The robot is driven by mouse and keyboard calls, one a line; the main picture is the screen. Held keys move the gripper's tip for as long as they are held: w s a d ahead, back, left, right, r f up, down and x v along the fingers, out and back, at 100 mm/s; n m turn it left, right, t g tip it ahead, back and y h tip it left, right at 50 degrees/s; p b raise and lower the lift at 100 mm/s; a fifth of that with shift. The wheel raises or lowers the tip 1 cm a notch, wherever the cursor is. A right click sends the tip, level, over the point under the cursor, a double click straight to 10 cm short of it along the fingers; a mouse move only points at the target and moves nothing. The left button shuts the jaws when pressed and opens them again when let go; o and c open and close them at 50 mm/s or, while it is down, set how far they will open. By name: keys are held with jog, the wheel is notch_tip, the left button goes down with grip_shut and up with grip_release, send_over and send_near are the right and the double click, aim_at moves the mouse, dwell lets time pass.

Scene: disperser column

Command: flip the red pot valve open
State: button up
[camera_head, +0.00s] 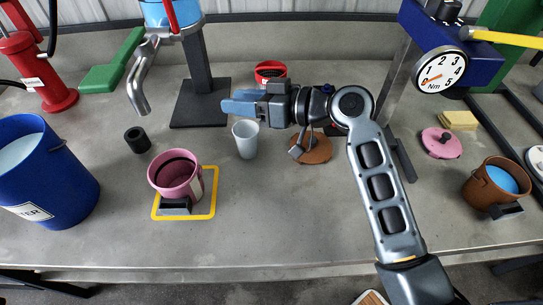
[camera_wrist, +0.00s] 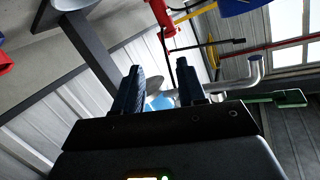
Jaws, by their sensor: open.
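A light blue vessel (camera_head: 168,12) with a bent metal spout (camera_head: 142,75) stands on a dark column at the top of the head view. A red lever (camera_head: 171,16) is at its front; its upper end is cut off. A small red pot (camera_head: 270,72) with dark contents stands behind my arm. I cannot tell which part is the red pot's valve. My gripper (camera_head: 240,103) is open and empty, pointing left, right of the column and apart from the lever. In the wrist view, its fingers (camera_wrist: 160,92) are spread, with a light blue thing beyond them.
A white cup (camera_head: 246,138) stands just below my gripper. A pink pot (camera_head: 176,176) sits at a yellow square, with a black cylinder (camera_head: 137,139) nearby. A blue bucket (camera_head: 42,170) and a red pump-like device (camera_head: 38,75) are left. The front middle bench is clear.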

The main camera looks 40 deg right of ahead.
jog(key=shift+s+d+f+m+h, duration=0.1)
jog(key=shift+s+f+m+h, duration=0.5)
jog(key=shift+s+f, duration=0.85)
jog(key=shift+s+d+f+m+h, duration=0.1)
jog(key=shift+s+f+m+h, duration=0.5)
jog(key=shift+s+f, duration=0.85)
jog(key=shift+s+f+m+h, duration=0.4)
jog(key=shift+s+f+h, duration=0.4)
jog(key=shift+s+f, duration=0.65)
